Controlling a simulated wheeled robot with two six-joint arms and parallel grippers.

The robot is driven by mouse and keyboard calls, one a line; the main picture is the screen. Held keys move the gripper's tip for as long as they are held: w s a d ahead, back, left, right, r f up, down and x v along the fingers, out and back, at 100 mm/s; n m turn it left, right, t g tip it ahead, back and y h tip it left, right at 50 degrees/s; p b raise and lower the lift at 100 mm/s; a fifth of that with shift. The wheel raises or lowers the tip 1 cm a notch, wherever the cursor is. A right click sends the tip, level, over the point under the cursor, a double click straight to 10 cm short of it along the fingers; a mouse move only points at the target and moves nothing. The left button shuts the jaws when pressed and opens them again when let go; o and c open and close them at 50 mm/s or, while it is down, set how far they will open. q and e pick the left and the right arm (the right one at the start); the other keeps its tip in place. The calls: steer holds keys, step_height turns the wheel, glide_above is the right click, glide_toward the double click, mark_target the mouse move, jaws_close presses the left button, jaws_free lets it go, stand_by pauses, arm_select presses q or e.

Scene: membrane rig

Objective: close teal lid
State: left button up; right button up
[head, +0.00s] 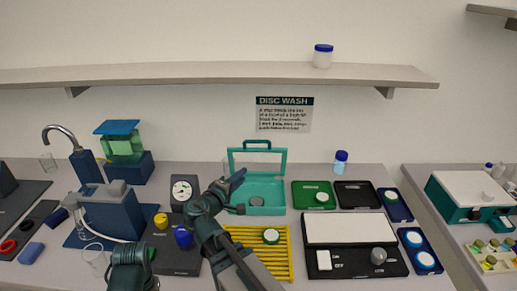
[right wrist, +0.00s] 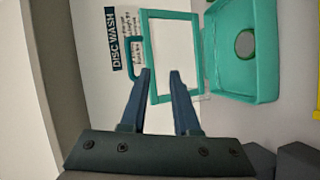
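The teal box (head: 268,209) stands open on the bench, with a grey disc (head: 257,201) inside. Its hinged teal lid (head: 283,160) is raised upright at the back, with a clear panel and a handle (head: 257,142) on its far edge. The lid (right wrist: 150,60) and box (right wrist: 248,92) also show in the right wrist view. My right gripper (head: 241,176) is at the box's left side, near the lid. In the right wrist view its fingers (right wrist: 160,73) are apart and empty, with the lid behind their tips.
A gauge (head: 182,190) stands left of the box. Green (head: 309,187) and black (head: 353,185) trays lie to its right, and a yellow rack (head: 283,258) in front. A shelf (head: 200,75) runs along the wall above.

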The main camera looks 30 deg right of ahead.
mark_target(259, 142)
steer(key=w+d+r, duration=0.1)
steer(key=w+d, duration=0.2)
steer(key=d, duration=0.1)
steer(key=w+d+r+n+t+h, duration=0.1)
steer(key=w+d, duration=0.2)
steer(key=d, duration=0.1)
steer(key=w+d+r+n+t, duration=0.1)
steer(key=w+d+r, duration=0.1)
steer(key=w+d, duration=0.1)
steer(key=shift+w+d+h, duration=0.3)
steer(key=shift+w+d, duration=0.05)
steer(key=shift+d, duration=0.5)
steer(key=shift+c, duration=0.3)
jaws_close()
steer(key=shift+f, duration=0.1)
stand_by(0.7)
